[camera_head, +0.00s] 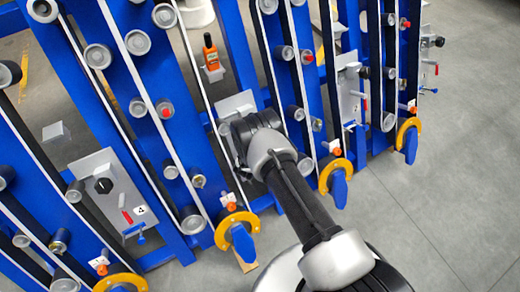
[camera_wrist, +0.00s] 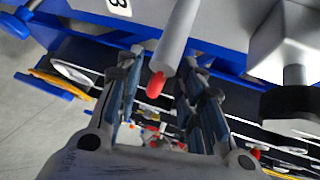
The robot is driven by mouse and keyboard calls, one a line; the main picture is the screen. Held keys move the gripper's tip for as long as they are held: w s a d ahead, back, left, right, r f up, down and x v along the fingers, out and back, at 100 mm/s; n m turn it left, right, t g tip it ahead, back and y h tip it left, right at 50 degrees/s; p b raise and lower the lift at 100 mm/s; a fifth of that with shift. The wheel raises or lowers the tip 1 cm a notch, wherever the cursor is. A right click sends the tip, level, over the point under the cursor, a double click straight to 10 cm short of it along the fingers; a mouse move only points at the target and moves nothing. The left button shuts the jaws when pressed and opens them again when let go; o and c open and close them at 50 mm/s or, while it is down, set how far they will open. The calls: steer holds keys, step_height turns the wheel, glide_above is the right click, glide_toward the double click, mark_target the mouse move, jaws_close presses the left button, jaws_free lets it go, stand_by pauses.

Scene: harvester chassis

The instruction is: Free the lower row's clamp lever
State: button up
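In the wrist view a grey lever with a red tip (camera_wrist: 174,48) reaches down from a pale plate marked 3 (camera_wrist: 225,20). My gripper (camera_wrist: 163,66) is open, with one finger on each side of the lever. The lever's red end lies between the fingers, with gaps beside it; I see no grip. In the head view my gripper (camera_head: 236,134) is at a pale plate (camera_head: 236,103) on the blue frame. My arm hides the lever there. Similar plates with red levers show at the left (camera_head: 127,216) and right (camera_head: 364,105).
A black knob on a grey block (camera_wrist: 292,108) is right of my gripper in the wrist view. Blue handles with yellow rings (camera_head: 234,217) stick out along the frame's lower edge. Grey floor (camera_head: 450,170) is clear at right.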

steer(key=v, duration=1)
